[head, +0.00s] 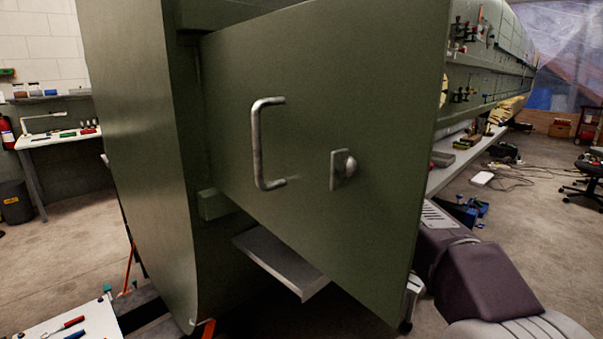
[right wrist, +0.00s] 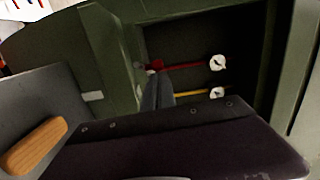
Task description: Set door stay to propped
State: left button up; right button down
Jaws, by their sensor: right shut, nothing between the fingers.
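A green door panel (head: 330,100) stands swung out from the green fuselage (head: 140,130), with a metal pull handle (head: 257,145) and a round knob on a plate (head: 344,168). In the right wrist view, a dark opening (right wrist: 200,40) holds a red rod (right wrist: 190,67) and a yellow rod (right wrist: 190,94), each ending at a white round fitting. I cannot tell for sure which part is the door stay. My right gripper (right wrist: 157,76) is shut and empty, its tips beside the red rod's left end; contact is unclear. The door hides it in the head view. My left gripper is not in view.
A grey plate (head: 280,262) juts out below the door. A wooden-coloured handle (right wrist: 35,146) shows at lower left in the right wrist view. A tool tray (head: 75,325) is at lower left and a workbench (head: 60,138) behind. Open floor lies right, with cables.

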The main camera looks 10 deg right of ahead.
jog(key=shift+s+a+b, duration=0.35)
jog(key=shift+a+b, duration=0.05)
jog(key=shift+a, duration=0.15)
jog(key=shift+s+a+b, duration=0.35)
jog(key=shift+a+b, duration=0.05)
jog(key=shift+a, duration=0.15)
jog(key=shift+s+a, duration=0.1)
jog(key=b+v, duration=0.1)
jog(key=v, duration=0.8)
jog(key=shift+d, duration=0.25)
